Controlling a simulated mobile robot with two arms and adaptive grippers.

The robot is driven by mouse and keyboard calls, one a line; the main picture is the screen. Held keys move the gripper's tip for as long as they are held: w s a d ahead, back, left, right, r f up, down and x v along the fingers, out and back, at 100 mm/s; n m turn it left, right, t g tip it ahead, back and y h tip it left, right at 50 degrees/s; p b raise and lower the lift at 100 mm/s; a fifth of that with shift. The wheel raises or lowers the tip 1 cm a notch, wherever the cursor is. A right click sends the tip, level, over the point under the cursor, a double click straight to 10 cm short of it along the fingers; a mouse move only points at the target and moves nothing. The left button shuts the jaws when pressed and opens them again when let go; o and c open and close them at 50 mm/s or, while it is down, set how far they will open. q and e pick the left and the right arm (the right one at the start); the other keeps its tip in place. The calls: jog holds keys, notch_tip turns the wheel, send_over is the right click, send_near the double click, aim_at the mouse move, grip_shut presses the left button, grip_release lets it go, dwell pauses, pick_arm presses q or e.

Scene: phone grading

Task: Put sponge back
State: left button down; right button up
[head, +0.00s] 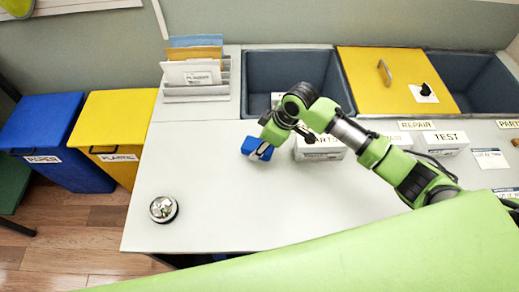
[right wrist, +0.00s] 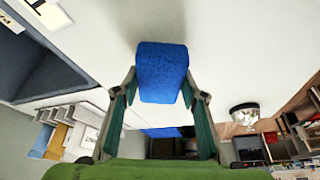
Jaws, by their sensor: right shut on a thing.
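The blue sponge (head: 252,147) is at the end of my right arm, over the grey table in the head view. It also shows in the right wrist view (right wrist: 162,70), upright between the two fingers. My right gripper (head: 262,152) is shut on it, with one finger at each side in the right wrist view (right wrist: 160,88). I cannot tell how far the sponge is above the table. My left gripper does not show.
A bell (head: 163,209) stands at the table's front left. A rack with folders (head: 195,92) is at the back left. White labelled boxes (head: 318,153) stand right of the sponge. Sunken bins and a yellow lid (head: 398,80) lie behind. The table's front middle is clear.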

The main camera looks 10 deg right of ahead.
jog(key=shift+w+f, duration=0.35)
jog(key=shift+f, duration=0.25)
notch_tip(320, 180, down, 2)
jog(key=shift+f+p, duration=0.1)
jog(key=shift+p, duration=0.4)
jog(key=shift+f, duration=0.2)
jog(key=shift+f, duration=0.2)
jog(key=o, duration=1.2)
jog(key=shift+c, duration=0.2)
jog(key=shift+r, duration=0.1)
